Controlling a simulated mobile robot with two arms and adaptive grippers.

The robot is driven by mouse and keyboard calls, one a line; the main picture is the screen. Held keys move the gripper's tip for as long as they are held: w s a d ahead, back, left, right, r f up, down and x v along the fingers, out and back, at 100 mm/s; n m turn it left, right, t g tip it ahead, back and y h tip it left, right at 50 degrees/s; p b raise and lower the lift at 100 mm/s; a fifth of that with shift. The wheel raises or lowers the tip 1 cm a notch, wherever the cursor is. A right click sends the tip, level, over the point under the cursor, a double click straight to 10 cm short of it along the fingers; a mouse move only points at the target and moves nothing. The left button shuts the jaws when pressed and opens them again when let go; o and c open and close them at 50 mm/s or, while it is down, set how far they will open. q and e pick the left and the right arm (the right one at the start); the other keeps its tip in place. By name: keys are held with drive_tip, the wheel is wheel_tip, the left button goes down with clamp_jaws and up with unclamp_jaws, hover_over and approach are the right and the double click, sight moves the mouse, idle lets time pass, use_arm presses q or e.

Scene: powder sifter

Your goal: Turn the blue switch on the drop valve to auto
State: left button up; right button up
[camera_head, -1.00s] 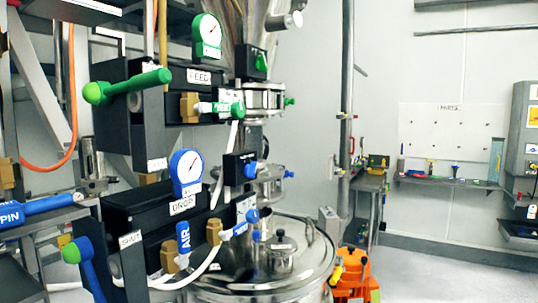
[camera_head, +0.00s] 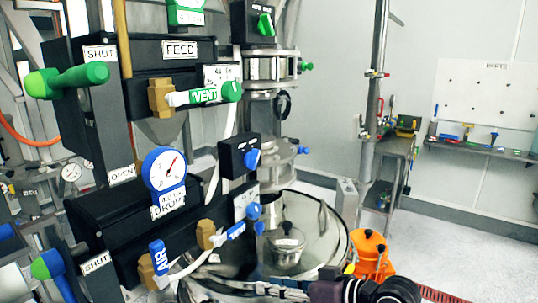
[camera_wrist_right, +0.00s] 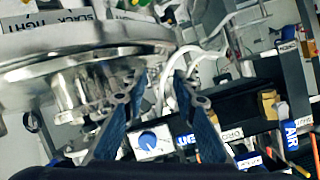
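The blue switch (camera_head: 252,159) is a small knob on a black box at mid-height in the head view, right of the DROP gauge (camera_head: 165,170). The wrist view shows a round blue knob (camera_wrist_right: 148,140) on a pale plate, seen between the fingers; I cannot tell whether it is the same switch. My right gripper (camera_wrist_right: 162,82) has its two blue-grey fingers apart with nothing held. In the head view, its dark wrist and metal links show low at the bottom, below and right of the switch. My left gripper is not in view.
A round steel lid (camera_head: 325,235) lies between the valve stack and open floor. A blue VENT handle (camera_head: 235,231) and a blue AIR handle (camera_head: 158,257) stick out below the gauge. A green FEED switch (camera_head: 264,25) sits above. An orange object (camera_head: 370,255) stands at right.

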drive_tip(key=w+r+t+y, duration=0.15)
drive_tip(key=w+r, duration=0.25)
drive_tip(key=r, duration=0.8)
drive_tip(key=m+t+y, duration=0.1)
drive_tip(key=m+y, duration=0.1)
approach(258, 158)
drive_tip(key=a, duration=0.1)
drive_tip(key=p+x, duration=0.4)
drive_tip(key=x, duration=0.2)
drive_tip(key=shift+w+a+r, duration=0.15)
drive_tip(key=shift+w, duration=0.3)
drive_tip(key=shift+w+a, duration=0.15)
drive_tip(key=shift+a, duration=0.15)
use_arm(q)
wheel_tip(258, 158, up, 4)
use_arm(e)
drive_tip(key=shift+c, duration=0.3)
clamp_jaws()
